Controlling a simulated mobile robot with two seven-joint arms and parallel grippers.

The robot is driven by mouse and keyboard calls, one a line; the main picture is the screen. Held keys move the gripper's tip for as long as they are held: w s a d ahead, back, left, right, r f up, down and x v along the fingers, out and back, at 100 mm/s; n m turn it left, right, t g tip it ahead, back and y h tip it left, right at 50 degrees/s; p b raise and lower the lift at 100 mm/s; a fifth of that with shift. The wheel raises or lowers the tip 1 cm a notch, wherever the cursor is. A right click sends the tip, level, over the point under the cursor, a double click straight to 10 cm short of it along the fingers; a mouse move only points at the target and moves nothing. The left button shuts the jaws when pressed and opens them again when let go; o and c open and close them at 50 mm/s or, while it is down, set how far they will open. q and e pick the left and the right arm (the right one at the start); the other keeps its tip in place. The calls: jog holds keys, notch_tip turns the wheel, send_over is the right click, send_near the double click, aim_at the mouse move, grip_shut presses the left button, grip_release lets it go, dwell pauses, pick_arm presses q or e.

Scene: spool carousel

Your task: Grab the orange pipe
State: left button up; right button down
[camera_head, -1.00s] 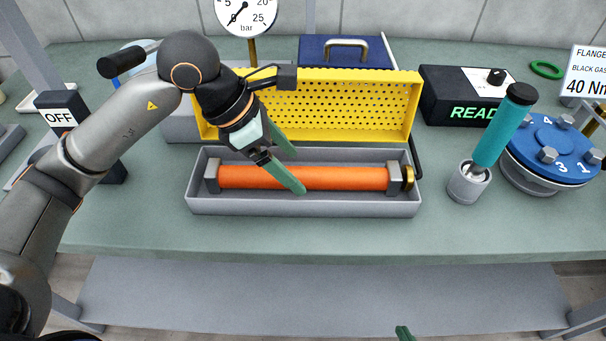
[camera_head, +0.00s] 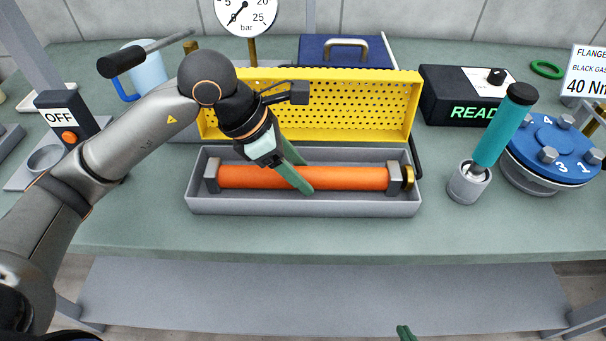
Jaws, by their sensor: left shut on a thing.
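The orange pipe (camera_head: 345,178) lies level in a grey open tray (camera_head: 300,208), with a grey block at each end and a brass fitting (camera_head: 408,178) at its right end. My left gripper (camera_head: 301,178) reaches down over the tray from the upper left. Its green fingers straddle the pipe a little left of its middle, one in front and one behind, and are shut on it. Part of the far finger is hidden. Of my right gripper only a green fingertip (camera_head: 404,333) shows at the bottom edge.
A yellow perforated lid (camera_head: 360,108) stands up behind the tray. A teal-handled tool (camera_head: 503,130) in a grey cup (camera_head: 468,186) and a blue bolted flange (camera_head: 548,140) stand to the right. The bench front (camera_head: 300,235) is clear.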

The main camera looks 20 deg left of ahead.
pick_arm(q)
grip_shut()
jog(key=shift+r, duration=0.2)
dwell(0.3)
